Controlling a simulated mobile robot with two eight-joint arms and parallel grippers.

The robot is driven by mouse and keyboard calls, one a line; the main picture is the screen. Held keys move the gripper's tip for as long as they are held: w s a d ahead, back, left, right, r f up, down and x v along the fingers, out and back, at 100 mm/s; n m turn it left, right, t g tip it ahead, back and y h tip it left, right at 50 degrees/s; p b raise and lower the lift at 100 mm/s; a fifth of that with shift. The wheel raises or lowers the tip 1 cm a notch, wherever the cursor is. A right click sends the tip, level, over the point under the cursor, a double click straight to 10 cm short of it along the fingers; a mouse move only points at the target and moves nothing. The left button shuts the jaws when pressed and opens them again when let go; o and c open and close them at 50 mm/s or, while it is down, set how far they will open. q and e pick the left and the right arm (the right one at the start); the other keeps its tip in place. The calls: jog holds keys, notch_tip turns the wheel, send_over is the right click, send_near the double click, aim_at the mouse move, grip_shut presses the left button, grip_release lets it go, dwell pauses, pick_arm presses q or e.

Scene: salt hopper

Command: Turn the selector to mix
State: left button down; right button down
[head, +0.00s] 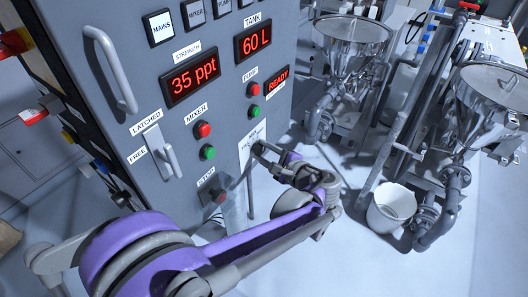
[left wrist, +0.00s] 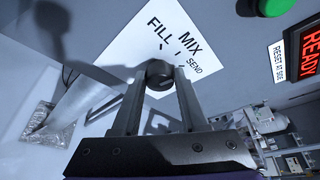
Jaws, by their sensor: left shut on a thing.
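The selector is a round dark knob (left wrist: 159,72) on a white label plate (left wrist: 128,38) marked FILL, MIX and SEND, seen in the left wrist view. My left gripper (left wrist: 160,82) has its two fingers on either side of the knob and is shut on it. I cannot tell for sure which mark the knob points to. In the head view, my left gripper (head: 262,150) reaches the lower right part of the grey cabinet front, at the white plate (head: 252,138), and the knob is hidden. My right gripper is not in view.
Steel hoppers (head: 352,38) and a white bucket (head: 391,210) stand right.

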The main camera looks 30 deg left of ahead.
pick_arm(q)
jog(key=shift+n, duration=0.6)
jog(key=shift+t, duration=0.4)
jog(key=shift+c, duration=2.2)
grip_release()
jog(key=v, duration=1)
jog(key=shift+s+d, duration=0.15)
jog(key=shift+d, duration=0.25)
jog(key=shift+a+f, duration=0.1)
jog(key=shift+f, duration=0.1)
